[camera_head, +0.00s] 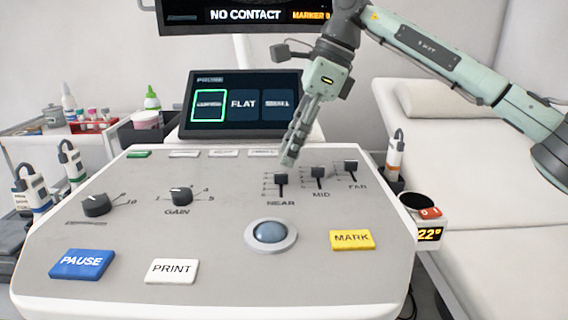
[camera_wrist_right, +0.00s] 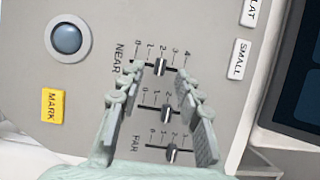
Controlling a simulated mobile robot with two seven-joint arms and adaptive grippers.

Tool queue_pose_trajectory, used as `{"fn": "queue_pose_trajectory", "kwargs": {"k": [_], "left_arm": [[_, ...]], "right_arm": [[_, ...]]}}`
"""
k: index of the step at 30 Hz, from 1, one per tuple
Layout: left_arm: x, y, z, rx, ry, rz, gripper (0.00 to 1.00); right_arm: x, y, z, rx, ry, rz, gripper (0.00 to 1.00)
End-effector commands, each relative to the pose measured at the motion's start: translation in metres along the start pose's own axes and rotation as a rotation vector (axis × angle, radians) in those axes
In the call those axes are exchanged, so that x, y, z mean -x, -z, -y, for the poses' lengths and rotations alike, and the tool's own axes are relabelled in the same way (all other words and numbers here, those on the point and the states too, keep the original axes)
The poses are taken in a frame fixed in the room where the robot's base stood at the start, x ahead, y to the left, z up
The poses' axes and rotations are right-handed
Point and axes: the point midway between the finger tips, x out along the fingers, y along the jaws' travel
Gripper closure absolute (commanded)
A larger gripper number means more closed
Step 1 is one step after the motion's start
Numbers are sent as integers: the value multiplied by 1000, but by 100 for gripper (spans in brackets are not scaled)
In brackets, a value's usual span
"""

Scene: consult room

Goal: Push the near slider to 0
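The near slider is a dark knob (camera_head: 281,179) on a short track above the word NEAR on the console. In the right wrist view the near slider (camera_wrist_right: 160,70) stands around the 2 mark of its 0-to-4 scale. My right gripper (camera_head: 288,161) points down just above and behind this knob in the head view. In the wrist view my right gripper (camera_wrist_right: 161,68) is open, with a fingertip on each side of the knob. I cannot tell whether either finger touches it. My left gripper is out of view.
The mid slider (camera_head: 319,172) and far slider (camera_head: 351,165) stand close to the right. A trackball (camera_head: 271,234) and yellow MARK button (camera_head: 352,240) lie in front. The small screen (camera_head: 241,104) rises behind. The console's front is open.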

Motion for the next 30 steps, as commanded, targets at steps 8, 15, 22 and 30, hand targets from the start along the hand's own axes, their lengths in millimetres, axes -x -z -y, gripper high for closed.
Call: {"fn": "queue_pose_trajectory", "kwargs": {"k": [8,15,22,30], "left_arm": [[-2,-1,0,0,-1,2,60],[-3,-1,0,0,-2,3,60],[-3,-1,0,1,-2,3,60],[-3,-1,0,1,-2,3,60]], "right_arm": [[-38,0,0,0,-1,0,66],[-46,0,0,1,0,0,66],[-45,0,0,0,0,0,78],[-45,0,0,0,0,0,100]]}}
